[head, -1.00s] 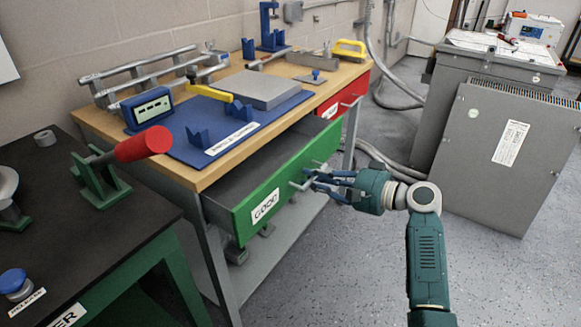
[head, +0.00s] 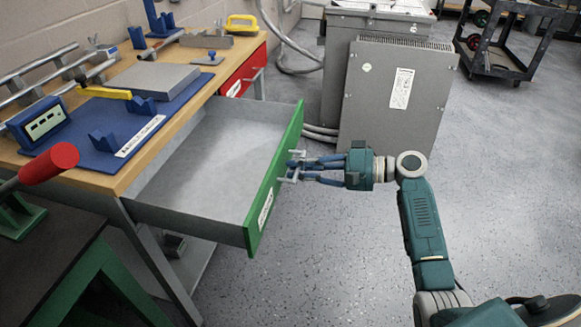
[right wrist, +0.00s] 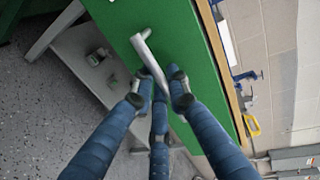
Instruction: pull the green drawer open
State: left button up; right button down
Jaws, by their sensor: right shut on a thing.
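The green drawer (head: 272,192) stands well out from the wooden-topped bench, and its grey inside shows bare and empty in the head view. Its green front also fills much of the right wrist view (right wrist: 185,45). My right gripper (head: 296,167) is shut on the drawer's metal bar handle (right wrist: 150,58), at the outer face of the front. Its blue fingers close around the handle in the right wrist view. A white label on the front is partly seen at a steep angle. My left gripper is not in view.
A red drawer (head: 243,75) is shut farther along the bench. Grey metal cabinets (head: 395,105) stand behind the gripper. A dark table with green legs (head: 50,262) is at the lower left. The floor (head: 330,260) right of the drawer is clear.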

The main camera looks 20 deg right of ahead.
jog(key=shift+r, duration=0.1)
jog(key=c, duration=1.8)
grip_release()
jog(key=shift+o, duration=0.2)
jog(key=v, duration=1.2)
